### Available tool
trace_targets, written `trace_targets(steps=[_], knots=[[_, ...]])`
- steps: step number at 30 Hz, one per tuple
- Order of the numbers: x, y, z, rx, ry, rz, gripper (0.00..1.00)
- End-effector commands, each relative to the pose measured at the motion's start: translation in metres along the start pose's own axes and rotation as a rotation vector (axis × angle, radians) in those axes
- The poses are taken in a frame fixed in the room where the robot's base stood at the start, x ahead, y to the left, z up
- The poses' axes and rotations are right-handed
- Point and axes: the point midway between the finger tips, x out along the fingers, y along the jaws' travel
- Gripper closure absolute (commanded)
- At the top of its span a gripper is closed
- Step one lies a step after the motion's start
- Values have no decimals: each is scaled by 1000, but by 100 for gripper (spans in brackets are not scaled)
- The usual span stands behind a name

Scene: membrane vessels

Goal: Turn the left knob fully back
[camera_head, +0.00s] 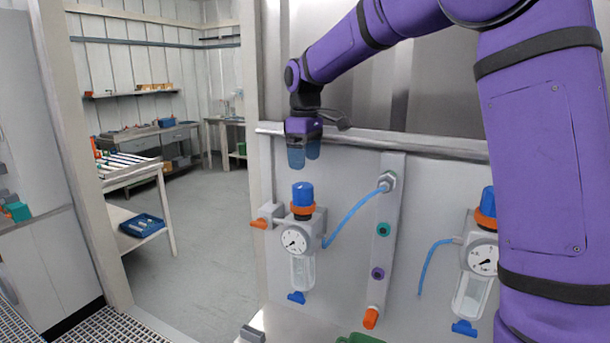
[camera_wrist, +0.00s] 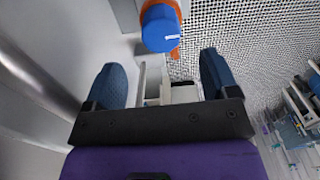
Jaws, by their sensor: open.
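The left knob (camera_head: 303,195) is a blue cap with an orange collar on top of the left regulator, which has a round gauge (camera_head: 294,240) and a clear bowl. In the wrist view the knob (camera_wrist: 160,28) shows from above, at the top centre, with a white mark on its face. My gripper (camera_head: 304,155) points down above the left knob, with a gap between the fingertips and the knob. Its two blue fingers are apart, and nothing is between them in the wrist view (camera_wrist: 160,85). The knob lies beyond the fingertips there, not between them.
A second regulator with a blue knob (camera_head: 487,203) is on the right. A blue hose (camera_head: 352,214) runs from the left regulator to a grey manifold (camera_head: 393,250). An orange-handled valve (camera_head: 262,223) sticks out at left. A metal rail (camera_head: 400,140) runs behind my gripper.

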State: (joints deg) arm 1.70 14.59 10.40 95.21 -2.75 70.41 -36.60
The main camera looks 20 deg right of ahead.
Motion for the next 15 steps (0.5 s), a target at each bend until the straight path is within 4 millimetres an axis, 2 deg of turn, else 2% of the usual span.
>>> trace_targets(steps=[6,15], knots=[[-19,0,0,0,-1,0,20],[-21,0,0,0,-1,0,20]])
